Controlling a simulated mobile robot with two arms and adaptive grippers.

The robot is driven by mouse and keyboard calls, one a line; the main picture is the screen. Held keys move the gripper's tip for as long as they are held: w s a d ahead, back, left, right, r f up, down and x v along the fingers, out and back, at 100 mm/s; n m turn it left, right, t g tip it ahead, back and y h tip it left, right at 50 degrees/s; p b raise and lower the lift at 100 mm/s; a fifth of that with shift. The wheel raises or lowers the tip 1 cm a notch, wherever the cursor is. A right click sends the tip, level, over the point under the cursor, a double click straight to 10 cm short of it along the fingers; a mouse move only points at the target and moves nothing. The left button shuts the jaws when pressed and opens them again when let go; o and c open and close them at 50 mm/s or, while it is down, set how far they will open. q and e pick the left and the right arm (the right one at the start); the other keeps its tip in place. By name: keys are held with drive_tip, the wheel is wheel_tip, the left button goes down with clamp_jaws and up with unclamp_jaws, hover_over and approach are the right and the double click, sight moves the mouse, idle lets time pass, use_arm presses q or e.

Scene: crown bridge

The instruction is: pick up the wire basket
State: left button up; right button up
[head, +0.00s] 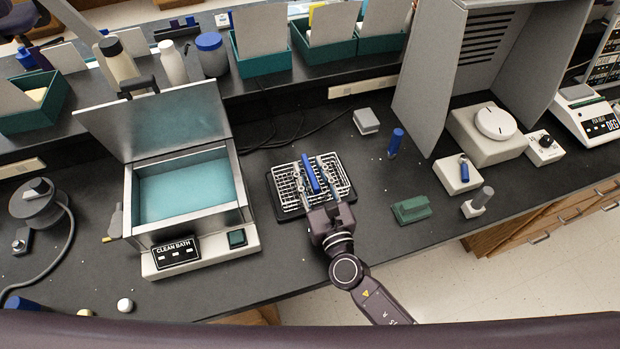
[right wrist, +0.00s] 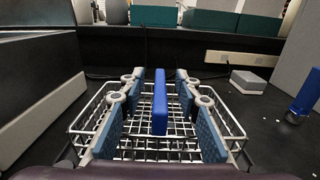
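The wire basket (head: 285,187) is a shallow, light metal wire basket with a blue handle bar (head: 310,173). It rests on a black tray or mat on the dark bench, right of the clean bath (head: 187,190). My right gripper (head: 312,170) reaches over the basket. In the right wrist view, its two blue-padded fingers (right wrist: 158,108) stand either side of the blue bar (right wrist: 160,102), with a visible gap on both sides. It is open and not gripping. The basket's wire sides (right wrist: 235,128) show around the fingers. My left gripper does not show.
The bath's lid (head: 160,118) is raised, with blue-green liquid inside. A green block (head: 411,209), a blue-capped item (head: 396,142) and a small grey box (head: 366,121) stand right of the basket. A raised shelf with teal bins (head: 262,58) runs behind.

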clamp_jaws()
drive_tip(key=shift+r, duration=0.1)
idle(0.4)
